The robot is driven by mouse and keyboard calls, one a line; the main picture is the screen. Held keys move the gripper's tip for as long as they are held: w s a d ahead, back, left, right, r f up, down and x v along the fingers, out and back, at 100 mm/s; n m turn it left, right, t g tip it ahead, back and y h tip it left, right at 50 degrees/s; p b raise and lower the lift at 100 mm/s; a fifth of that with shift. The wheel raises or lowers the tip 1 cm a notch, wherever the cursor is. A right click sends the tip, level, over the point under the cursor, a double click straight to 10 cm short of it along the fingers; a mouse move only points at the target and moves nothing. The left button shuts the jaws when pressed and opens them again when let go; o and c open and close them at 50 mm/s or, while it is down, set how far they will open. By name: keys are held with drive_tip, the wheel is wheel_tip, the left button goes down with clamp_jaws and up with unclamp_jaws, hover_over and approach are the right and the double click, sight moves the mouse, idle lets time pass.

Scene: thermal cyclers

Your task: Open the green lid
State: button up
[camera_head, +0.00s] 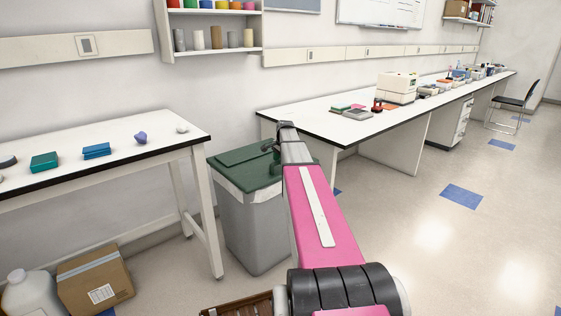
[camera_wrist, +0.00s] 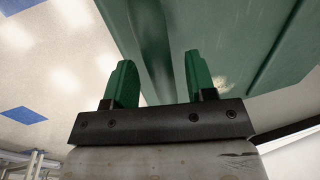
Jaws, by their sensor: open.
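The green lid (camera_head: 240,171) covers a grey bin (camera_head: 256,230) on the floor between two white tables. In the head view the lid looks closed over a white liner at the rim. My gripper (camera_head: 272,152) is at the lid's right side, partly hidden by my pink arm. In the wrist view the green lid (camera_wrist: 235,45) fills the upper right, close beyond the fingers. My gripper (camera_wrist: 157,80) has two green fingers, spread apart, with a ridge or edge of the lid showing between them. I cannot tell whether the fingers touch it.
A white table (camera_head: 120,150) with small coloured items stands left of the bin. A long white bench (camera_head: 340,125) with equipment stands behind and to the right. A cardboard box (camera_head: 95,283) and a white jug (camera_head: 30,292) are on the floor at left. The floor (camera_head: 430,235) at right is clear.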

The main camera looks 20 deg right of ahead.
drive_tip(key=shift+f, duration=0.1)
clamp_jaws()
drive_tip(key=w+a+r+g, duration=0.1)
drive_tip(key=w+a+r, duration=0.1)
drive_tip(key=w+r, duration=0.6)
drive_tip(key=w+a+r, duration=0.2)
drive_tip(key=w+r, duration=0.2)
drive_tip(key=r, duration=0.9)
drive_tip(key=w+a+r+g, duration=0.1)
drive_tip(key=w+a+r, duration=0.2)
drive_tip(key=w, duration=0.6)
drive_tip(key=w+a+r+g+h, duration=0.1)
drive_tip(key=w+a+r, duration=0.3)
drive_tip(key=w, duration=0.5)
drive_tip(key=shift+r+g+h, duration=0.3)
drive_tip(key=shift+r+g, duration=0.2)
drive_tip(key=shift+r, duration=0.25)
